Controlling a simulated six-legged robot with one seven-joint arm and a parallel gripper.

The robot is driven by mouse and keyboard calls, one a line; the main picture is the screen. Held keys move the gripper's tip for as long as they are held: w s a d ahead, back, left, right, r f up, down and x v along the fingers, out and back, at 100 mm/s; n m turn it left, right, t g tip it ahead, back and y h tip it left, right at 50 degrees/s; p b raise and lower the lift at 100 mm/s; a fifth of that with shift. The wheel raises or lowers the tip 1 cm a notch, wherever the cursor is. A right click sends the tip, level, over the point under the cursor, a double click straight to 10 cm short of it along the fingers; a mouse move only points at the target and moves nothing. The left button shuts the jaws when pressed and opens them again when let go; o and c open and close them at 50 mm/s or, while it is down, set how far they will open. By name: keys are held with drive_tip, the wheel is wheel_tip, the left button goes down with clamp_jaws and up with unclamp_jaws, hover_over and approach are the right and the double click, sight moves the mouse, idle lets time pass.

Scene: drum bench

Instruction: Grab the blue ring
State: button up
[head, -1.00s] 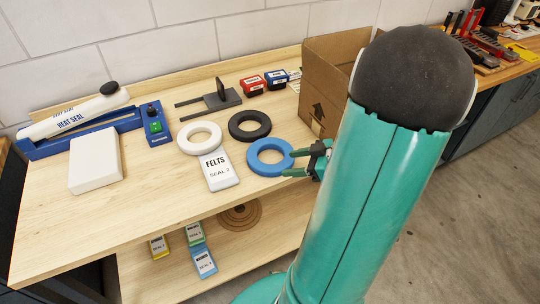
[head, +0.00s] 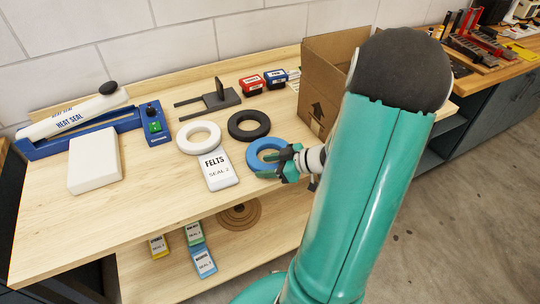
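The blue ring (head: 255,148) lies flat on the wooden bench, to the right of the white FELTS packet. My gripper (head: 273,164) is at the ring's right front side, its teal fingers over or around the ring's near right rim. The fingers and gripper body hide that part of the ring. I cannot tell whether the fingers touch or pinch it. The ring still rests on the bench.
A white ring (head: 184,146) and a black ring (head: 235,134) lie just behind. The FELTS packet (head: 217,170) is close on the left. A cardboard box (head: 316,85) stands behind right. A blue heat sealer (head: 88,135) is far left.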

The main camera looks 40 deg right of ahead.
drive_tip(key=c, duration=0.8)
drive_tip(key=shift+o, duration=0.2)
drive_tip(key=shift+r, duration=0.15)
